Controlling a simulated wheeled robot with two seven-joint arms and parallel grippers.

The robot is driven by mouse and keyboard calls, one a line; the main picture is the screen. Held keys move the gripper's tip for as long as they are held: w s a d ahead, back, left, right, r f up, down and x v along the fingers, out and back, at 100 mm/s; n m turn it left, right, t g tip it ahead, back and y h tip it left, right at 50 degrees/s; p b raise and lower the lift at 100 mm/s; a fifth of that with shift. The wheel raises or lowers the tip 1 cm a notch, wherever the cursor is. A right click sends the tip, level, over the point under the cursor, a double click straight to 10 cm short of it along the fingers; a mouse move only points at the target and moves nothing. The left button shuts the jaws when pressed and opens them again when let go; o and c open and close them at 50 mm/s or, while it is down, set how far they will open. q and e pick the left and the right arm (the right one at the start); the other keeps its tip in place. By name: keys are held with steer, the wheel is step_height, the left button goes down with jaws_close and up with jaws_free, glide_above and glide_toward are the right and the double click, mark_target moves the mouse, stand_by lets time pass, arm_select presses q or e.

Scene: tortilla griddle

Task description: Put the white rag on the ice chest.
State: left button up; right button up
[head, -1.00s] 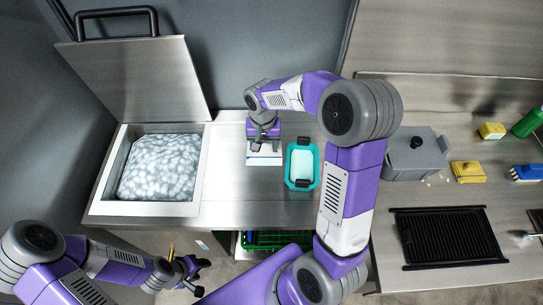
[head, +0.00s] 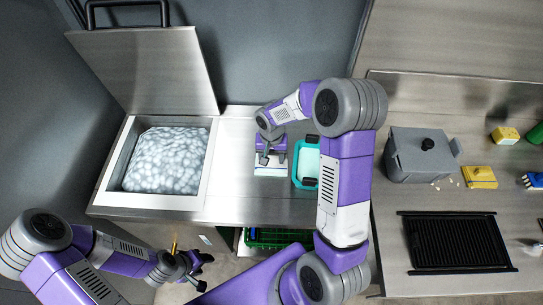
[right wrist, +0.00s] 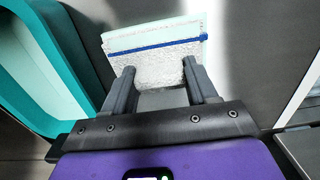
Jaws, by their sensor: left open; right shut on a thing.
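The white rag (head: 272,170) is folded and has a blue stripe. My right gripper (head: 272,155) is shut on it over the steel counter, left of the teal tub. In the right wrist view, the rag (right wrist: 155,60) sits between the fingertips (right wrist: 160,82) and extends beyond them. I cannot tell whether it touches the counter. The ice chest (head: 204,170) is at the left of the counter. It is full of ice, with its steel lid (head: 150,70) raised at the back. My left gripper (head: 195,270) is open and empty, low in front of the counter.
The teal tub (head: 297,178) stands right beside my right gripper, partly hidden by my arm. Bare counter (head: 230,160) lies between the rag and the ice chest. A grey box (head: 415,165), yellow sponges (head: 480,175) and a black grill (head: 455,242) are on the right-hand counter.

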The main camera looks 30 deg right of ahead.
mark_target(271, 157)
steer(key=o, duration=1.4)
steer(key=shift+f, duration=0.1)
steer(key=shift+o, duration=0.2)
steer(key=shift+r, duration=0.4)
step_height(271, 157, up, 12)
steer(key=p, duration=0.2)
steer(key=shift+f, duration=0.2)
